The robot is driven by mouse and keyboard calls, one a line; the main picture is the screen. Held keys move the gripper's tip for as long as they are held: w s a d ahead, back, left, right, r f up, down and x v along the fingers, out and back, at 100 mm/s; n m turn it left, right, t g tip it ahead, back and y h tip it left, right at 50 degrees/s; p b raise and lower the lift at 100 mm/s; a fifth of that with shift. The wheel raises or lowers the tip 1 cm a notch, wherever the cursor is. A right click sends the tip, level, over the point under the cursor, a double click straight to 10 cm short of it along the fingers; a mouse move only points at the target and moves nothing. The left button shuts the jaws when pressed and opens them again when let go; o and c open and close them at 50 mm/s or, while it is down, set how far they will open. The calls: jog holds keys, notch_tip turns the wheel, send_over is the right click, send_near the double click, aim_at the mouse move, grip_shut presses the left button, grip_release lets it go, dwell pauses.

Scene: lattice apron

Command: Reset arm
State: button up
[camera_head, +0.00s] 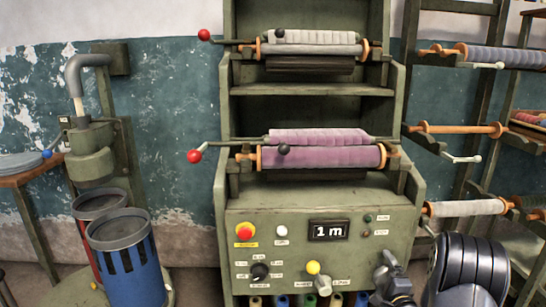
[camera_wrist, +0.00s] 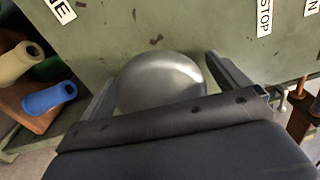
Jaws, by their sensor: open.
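My gripper (camera_head: 388,265) is at the lower right of the green machine's control panel (camera_head: 400,215) in the head view. In the wrist view my gripper (camera_wrist: 161,72) has its two dark fingers apart. A smooth grey metal dome (camera_wrist: 160,85) shows between them, close to the green panel face. I cannot tell whether either finger touches the dome. My dark arm bends at the lower right of the head view.
The panel carries a red button (camera_head: 245,231), a black knob (camera_head: 260,271), a yellow-tipped lever (camera_head: 313,268) and a "1 m" display (camera_head: 329,231). Red-ended levers (camera_head: 195,156) stick out left. Blue bin (camera_head: 125,260) stands left; roll racks (camera_head: 465,207) stand right.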

jog(key=shift+s+m, duration=0.2)
jog(key=shift+m, duration=0.1)
jog(key=s+p, duration=0.2)
jog(key=s, duration=0.8)
jog(key=w+b, duration=0.2)
jog(key=w, duration=0.8)
jog(key=shift+w+f, duration=0.1)
jog(key=shift+w, duration=0.15)
jog(key=n+b, duration=0.2)
jog(key=n, duration=0.4)
jog(key=shift+b, duration=0.3)
jog(key=n+b, duration=0.2)
jog(key=n, duration=0.4)
jog(key=n+b, duration=0.2)
jog(key=n, duration=0.4)
jog(key=shift+d+n, duration=0.1)
jog(key=shift+n, duration=0.2)
jog(key=n+b, duration=0.1)
jog(key=n, duration=0.3)
jog(key=shift+n+b, duration=0.35)
jog(key=shift+n, duration=0.05)
